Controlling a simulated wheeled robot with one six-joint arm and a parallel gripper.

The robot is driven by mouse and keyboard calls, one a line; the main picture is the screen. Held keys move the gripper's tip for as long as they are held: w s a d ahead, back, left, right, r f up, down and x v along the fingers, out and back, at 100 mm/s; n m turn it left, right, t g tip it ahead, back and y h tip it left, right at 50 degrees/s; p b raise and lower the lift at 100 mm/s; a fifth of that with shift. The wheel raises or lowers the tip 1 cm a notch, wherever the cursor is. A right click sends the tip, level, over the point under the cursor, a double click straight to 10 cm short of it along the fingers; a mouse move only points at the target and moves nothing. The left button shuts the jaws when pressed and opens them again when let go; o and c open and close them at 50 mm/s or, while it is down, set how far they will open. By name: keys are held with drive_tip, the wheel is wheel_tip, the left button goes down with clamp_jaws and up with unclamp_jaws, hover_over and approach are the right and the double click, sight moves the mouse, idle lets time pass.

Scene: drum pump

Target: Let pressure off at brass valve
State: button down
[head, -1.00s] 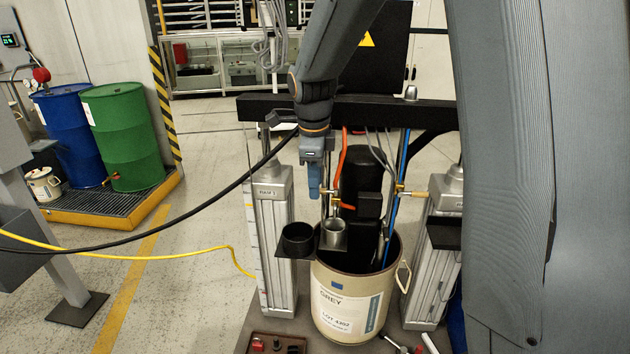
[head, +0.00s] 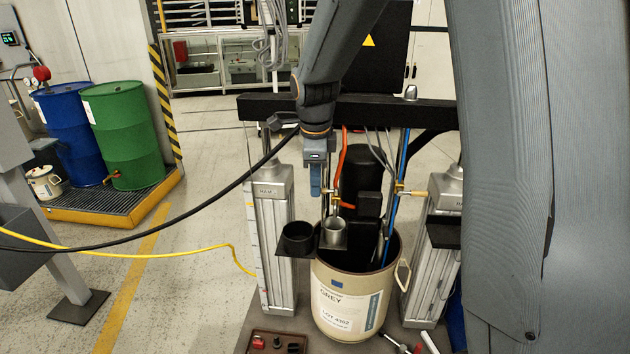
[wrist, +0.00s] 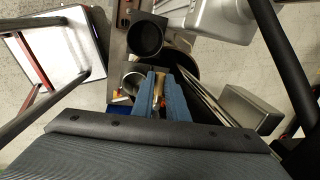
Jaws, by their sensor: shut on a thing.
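A brass valve (head: 329,191) sits on the pipework above the drum, below the orange hose. My gripper (head: 315,194) points down just left of it, blue fingers lowered. In the wrist view my gripper (wrist: 164,102) is shut on a narrow brass part (wrist: 158,88), which looks like the valve's handle. The fingers partly hide it, so its exact angle is unclear. A second brass valve (head: 412,192) with a tan handle is on the right, by the blue hose, apart from my gripper.
A cream drum (head: 322,278) stands below, between two grey columns (head: 272,245). A dark cup (head: 297,237) and a metal cup (head: 335,232) sit on a bracket at its rim. A black crossbeam (head: 265,107) runs behind my arm. A black cable crosses at left.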

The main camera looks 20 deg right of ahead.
sight(338, 192)
drive_tip(key=s+n+p, duration=0.1)
drive_tip(key=n, duration=0.3)
drive_tip(key=s+d+n+y+p, duration=0.1)
drive_tip(key=s+n, duration=0.1)
drive_tip(key=n, duration=0.3)
drive_tip(key=s+d+n+y+p, duration=0.1)
drive_tip(key=s+n+p, duration=0.1)
drive_tip(key=n, duration=0.2)
drive_tip(key=shift+s+d+n+g, duration=0.1)
drive_tip(key=shift+d+n+g, duration=0.15)
drive_tip(key=shift+n+g, duration=0.15)
drive_tip(key=shift+s+d+n+g+y, duration=0.15)
drive_tip(key=shift+d+n, duration=0.2)
drive_tip(key=shift+n, duration=0.45)
drive_tip(key=shift+s+d+n+g+y, duration=0.15)
drive_tip(key=shift+d+n, duration=0.15)
drive_tip(key=shift+n, duration=0.5)
drive_tip(key=c, duration=1.7)
unclamp_jaws()
drive_tip(key=shift+c, duration=0.2)
drive_tip(key=shift+r, duration=0.1)
